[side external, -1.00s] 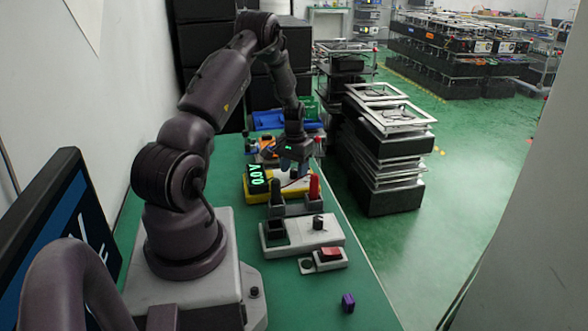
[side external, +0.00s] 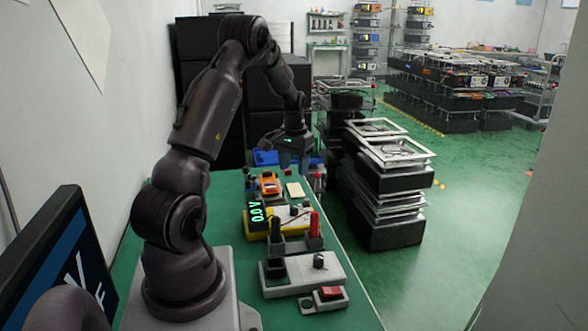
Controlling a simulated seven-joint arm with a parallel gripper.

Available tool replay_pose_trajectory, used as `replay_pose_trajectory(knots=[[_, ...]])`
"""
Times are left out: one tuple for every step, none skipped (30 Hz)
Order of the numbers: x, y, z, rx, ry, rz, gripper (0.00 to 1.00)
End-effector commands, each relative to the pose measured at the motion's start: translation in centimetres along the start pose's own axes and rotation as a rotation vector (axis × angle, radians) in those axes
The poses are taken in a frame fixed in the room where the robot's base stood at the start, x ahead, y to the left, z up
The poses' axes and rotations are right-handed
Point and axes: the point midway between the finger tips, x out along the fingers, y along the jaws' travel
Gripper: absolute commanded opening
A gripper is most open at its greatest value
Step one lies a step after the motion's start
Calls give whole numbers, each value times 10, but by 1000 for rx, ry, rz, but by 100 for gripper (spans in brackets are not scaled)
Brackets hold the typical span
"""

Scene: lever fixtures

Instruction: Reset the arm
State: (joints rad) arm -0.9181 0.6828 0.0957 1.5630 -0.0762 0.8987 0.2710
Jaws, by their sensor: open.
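My arm is bent up and forward over the green table, with my gripper (side external: 294,163) at its far end. My gripper is open and points down, raised above the far part of the table. No object shows between its fingers. Below it stands a yellow device (side external: 289,222) with a green "0.0 V" display (side external: 257,216). An orange item (side external: 269,185) lies farther back, below and left of my gripper.
Black and red probe holders (side external: 296,244), a grey box with a black knob (side external: 303,271) and a red rocker switch (side external: 330,293) stand nearer the camera. Blue bins (side external: 265,157) are behind. A monitor (side external: 48,262) is at left. Stacked equipment (side external: 385,185) stands right of the table.

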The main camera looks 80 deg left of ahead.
Motion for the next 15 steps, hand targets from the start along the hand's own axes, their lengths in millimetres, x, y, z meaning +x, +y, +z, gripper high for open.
replay_pose_trajectory(knots=[[0,0,0,0,0,0,51],[0,0,0,0,0,0,51],[0,0,0,0,0,0,51],[0,0,0,0,0,0,51],[0,0,0,0,0,0,51],[0,0,0,0,0,0,51],[0,0,0,0,0,0,51],[0,0,0,-3,0,0,51],[0,0,0,-12,0,0,51],[1,0,1,-25,-4,0,51],[5,1,7,-37,-20,2,51],[11,3,15,-48,-45,5,51],[10,5,22,-58,-54,7,51],[6,9,28,-63,-58,9,51],[-2,20,36,-58,-58,11,51]])
